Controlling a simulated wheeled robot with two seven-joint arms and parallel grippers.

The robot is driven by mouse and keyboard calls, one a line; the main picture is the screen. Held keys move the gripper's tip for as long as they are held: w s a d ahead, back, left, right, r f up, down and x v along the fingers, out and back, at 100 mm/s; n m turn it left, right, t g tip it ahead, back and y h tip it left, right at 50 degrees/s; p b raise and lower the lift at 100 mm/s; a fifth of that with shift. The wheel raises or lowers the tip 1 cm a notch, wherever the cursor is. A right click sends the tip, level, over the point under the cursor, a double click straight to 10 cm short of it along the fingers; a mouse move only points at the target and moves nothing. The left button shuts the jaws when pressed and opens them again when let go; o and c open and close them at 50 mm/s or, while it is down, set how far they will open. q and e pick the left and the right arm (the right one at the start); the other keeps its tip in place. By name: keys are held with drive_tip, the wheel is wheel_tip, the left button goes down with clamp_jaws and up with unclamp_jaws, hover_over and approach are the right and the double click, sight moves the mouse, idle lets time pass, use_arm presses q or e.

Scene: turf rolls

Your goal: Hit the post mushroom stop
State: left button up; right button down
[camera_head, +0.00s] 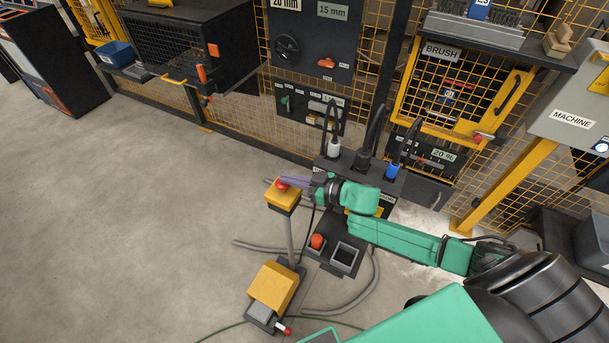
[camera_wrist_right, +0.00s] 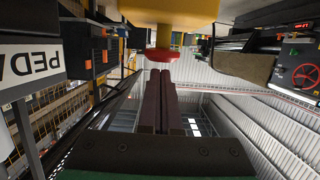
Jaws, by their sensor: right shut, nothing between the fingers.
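The post mushroom stop is a red button (camera_head: 282,184) on a yellow box (camera_head: 284,198) at the top of a thin grey post (camera_head: 290,238). My right gripper (camera_head: 290,182) is beside the button, its purple fingers pointing left at it in the head view. In the right wrist view the picture is inverted; the red button (camera_wrist_right: 163,54) hangs below the yellow box (camera_wrist_right: 170,10). The shut, empty fingertips (camera_wrist_right: 158,74) are very close to the button there; I cannot tell whether they touch it. My left gripper is not in view.
A yellow pedal box (camera_head: 272,287) stands at the post's foot. A small orange-red button (camera_head: 317,241) and an open square bin (camera_head: 345,258) are close by on the right. Cables lie on the floor around them. The floor to the left is clear.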

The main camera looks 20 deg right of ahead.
wheel_tip(320, 180, up, 3)
drive_tip(key=shift+r+p, duration=0.15)
drive_tip(key=shift+p, duration=0.9)
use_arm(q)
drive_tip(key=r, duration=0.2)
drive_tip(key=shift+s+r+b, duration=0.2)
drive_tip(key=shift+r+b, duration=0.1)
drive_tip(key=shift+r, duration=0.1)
use_arm(e)
drive_tip(key=v, duration=1)
drive_tip(key=shift+a, duration=0.15)
